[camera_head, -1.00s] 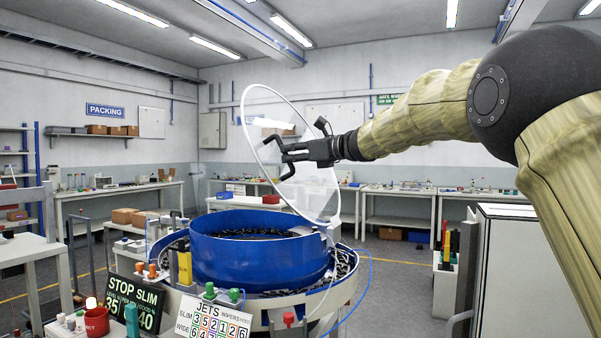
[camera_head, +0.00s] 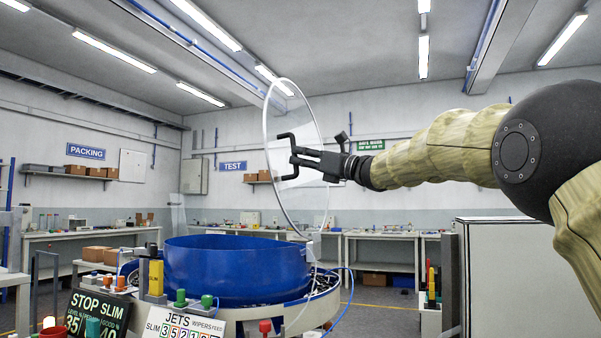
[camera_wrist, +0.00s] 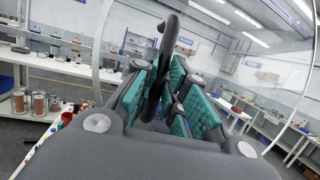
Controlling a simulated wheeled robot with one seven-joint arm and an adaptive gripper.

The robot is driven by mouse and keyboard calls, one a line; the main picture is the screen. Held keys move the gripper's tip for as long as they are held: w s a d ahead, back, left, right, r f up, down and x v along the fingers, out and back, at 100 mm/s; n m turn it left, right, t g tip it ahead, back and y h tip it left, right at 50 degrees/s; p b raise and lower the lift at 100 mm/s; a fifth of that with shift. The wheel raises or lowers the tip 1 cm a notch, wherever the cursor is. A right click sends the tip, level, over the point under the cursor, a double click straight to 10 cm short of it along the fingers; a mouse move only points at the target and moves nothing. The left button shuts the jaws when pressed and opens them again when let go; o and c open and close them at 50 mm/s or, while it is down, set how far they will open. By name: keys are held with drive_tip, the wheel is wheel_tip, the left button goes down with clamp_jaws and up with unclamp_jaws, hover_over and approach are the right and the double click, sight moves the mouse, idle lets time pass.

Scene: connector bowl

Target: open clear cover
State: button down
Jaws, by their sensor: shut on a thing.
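The clear cover (camera_head: 313,118) is a round transparent disc with a pale rim. In the head view it stands nearly upright, tilted up over the right side of the blue bowl (camera_head: 235,272). Its lower edge is by the bowl's right rim. My gripper (camera_head: 298,158) is at the cover's face, shut on its dark handle. In the wrist view the black curved handle (camera_wrist: 168,50) passes between the green-padded fingers (camera_wrist: 196,105). The cover's rim (camera_wrist: 101,55) also shows there. The bowl's inside is mostly hidden by its wall.
A control panel with coloured knobs (camera_head: 180,298) and a number sign (camera_head: 185,324) stands before the bowl. A grey cabinet (camera_head: 520,275) stands at right. Benches line the back wall.

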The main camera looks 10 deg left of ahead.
drive_tip(key=shift+s+d+f+t+y+b, duration=0.1)
drive_tip(key=shift+s+d+t+y+b, duration=0.1)
drive_tip(key=shift+d+b, duration=0.45)
drive_tip(key=shift+s+d+t+y+b, duration=0.1)
drive_tip(key=shift+d+y+b, duration=0.1)
drive_tip(key=shift+d+b, duration=0.4)
drive_tip(key=c, duration=1.5)
unclamp_jaws()
drive_tip(key=shift+o, duration=0.2)
drive_tip(key=shift+f, duration=0.1)
drive_tip(key=v, duration=1.2)
